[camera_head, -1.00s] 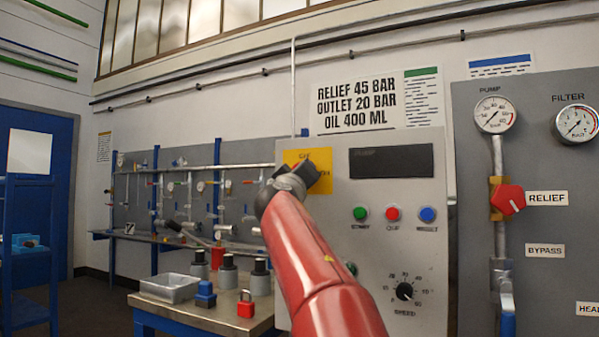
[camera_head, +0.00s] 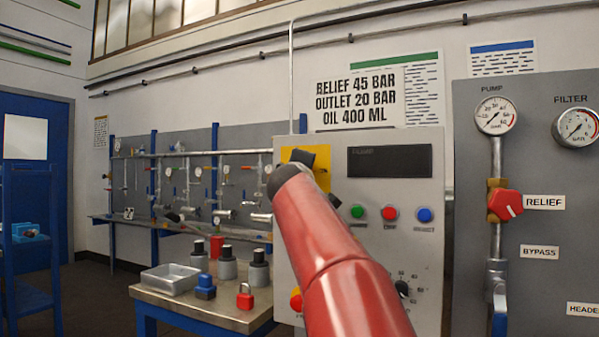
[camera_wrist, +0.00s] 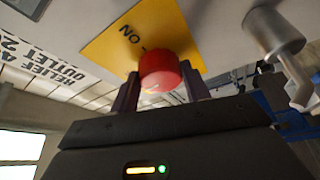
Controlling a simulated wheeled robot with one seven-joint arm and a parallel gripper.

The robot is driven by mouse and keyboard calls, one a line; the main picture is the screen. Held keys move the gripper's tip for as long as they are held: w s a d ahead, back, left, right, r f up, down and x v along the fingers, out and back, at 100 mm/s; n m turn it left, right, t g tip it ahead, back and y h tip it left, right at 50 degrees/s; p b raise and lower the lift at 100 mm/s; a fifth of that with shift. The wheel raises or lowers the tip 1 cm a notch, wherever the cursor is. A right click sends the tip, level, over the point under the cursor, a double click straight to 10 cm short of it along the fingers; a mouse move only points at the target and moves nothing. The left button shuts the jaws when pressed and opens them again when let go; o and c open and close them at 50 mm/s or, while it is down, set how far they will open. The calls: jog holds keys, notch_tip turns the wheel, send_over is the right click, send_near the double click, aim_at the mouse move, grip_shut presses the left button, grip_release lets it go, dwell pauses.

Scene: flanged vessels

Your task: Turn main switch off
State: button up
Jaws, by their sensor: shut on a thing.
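The main switch is a red round knob (camera_wrist: 160,68) on a yellow plate (camera_wrist: 128,38) marked "ON", seen in the wrist view. My gripper (camera_wrist: 162,84) has one dark finger on each side of the knob and is shut on it. A small pale mark shows on the knob's face. In the head view the yellow plate (camera_head: 290,154) sits at the upper left of the grey control panel (camera_head: 395,240). There my gripper (camera_head: 311,160) and wrist cover the knob, so its setting cannot be read from that view.
Green (camera_head: 357,211), red (camera_head: 390,213) and blue (camera_head: 424,214) buttons lie right of my arm, below a dark display (camera_head: 390,160). A speed dial (camera_head: 402,288) is lower. A red relief valve handle (camera_head: 507,204) is farther right. A workbench (camera_head: 215,310) stands left.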

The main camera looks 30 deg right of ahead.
dwell(0.3)
jog(key=o, duration=1)
jog(key=b+v, duration=0.3)
jog(key=v, duration=0.5)
